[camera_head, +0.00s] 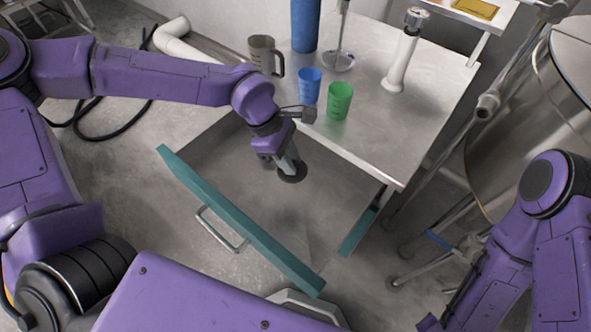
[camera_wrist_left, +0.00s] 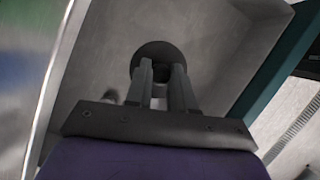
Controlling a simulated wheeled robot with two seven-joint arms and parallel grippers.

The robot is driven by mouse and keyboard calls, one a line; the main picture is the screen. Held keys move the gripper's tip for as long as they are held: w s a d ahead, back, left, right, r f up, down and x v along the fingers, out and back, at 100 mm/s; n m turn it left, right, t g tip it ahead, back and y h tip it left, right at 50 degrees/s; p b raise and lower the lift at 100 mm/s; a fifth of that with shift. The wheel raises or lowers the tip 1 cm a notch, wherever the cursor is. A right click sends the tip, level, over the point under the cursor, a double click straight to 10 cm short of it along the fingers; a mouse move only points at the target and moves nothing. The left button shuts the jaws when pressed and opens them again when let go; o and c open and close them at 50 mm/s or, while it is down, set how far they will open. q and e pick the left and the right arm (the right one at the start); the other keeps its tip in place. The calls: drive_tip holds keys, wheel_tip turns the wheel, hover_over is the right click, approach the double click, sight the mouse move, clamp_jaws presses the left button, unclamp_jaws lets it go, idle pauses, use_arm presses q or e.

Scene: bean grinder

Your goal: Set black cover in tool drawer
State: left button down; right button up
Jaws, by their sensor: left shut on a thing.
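My left gripper (camera_head: 287,164) reaches down into the open drawer and is shut on the black cover (camera_head: 292,175), a round dark disc at its fingertips. In the left wrist view the black cover (camera_wrist_left: 157,52) shows just beyond the two fingers of the left gripper (camera_wrist_left: 160,72), over the grey drawer floor. I cannot tell whether the cover touches the floor. The tool drawer (camera_head: 232,226) has a teal front with a metal handle and is pulled out from the table. Its visible floor is otherwise bare. My right arm shows at the lower right, but its fingertips are not clearly visible.
The metal table (camera_head: 430,110) holds a blue cup (camera_head: 309,86), a green cup (camera_head: 339,101), a grey jug (camera_head: 263,55), a blue cylinder (camera_head: 305,25) and a white upright tool (camera_head: 401,62). A large metal tank (camera_head: 530,120) stands at the right.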

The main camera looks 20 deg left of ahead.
sight(283, 177)
use_arm(q)
drive_tip(key=d+n, duration=0.1)
drive_tip(key=s+d+f+n+t, duration=0.1)
drive_tip(key=shift+f+n+b, duration=0.3)
drive_tip(key=shift+s+d+n, duration=0.15)
drive_tip(key=shift+s+n, duration=0.15)
drive_tip(key=shift+s, duration=0.05)
wheel_tip(283, 177, down, 10)
drive_tip(key=b, duration=0.2)
drive_tip(key=shift+b, duration=0.4)
drive_tip(key=shift+s+f, duration=0.1)
drive_tip(key=c, duration=1)
unclamp_jaws()
drive_tip(key=shift+o, duration=0.2)
drive_tip(key=p+v, duration=0.1)
drive_tip(key=v, duration=0.2)
drive_tip(key=p+v, duration=0.1)
drive_tip(key=v, duration=0.3)
drive_tip(key=p+v, duration=0.2)
drive_tip(key=v, duration=0.2)
drive_tip(key=shift+d+r, duration=0.2)
drive_tip(key=shift+r, duration=0.05)
drive_tip(key=shift+s+a+r, duration=0.15)
drive_tip(key=shift+a+r, duration=0.05)
drive_tip(key=shift+r, duration=0.15)
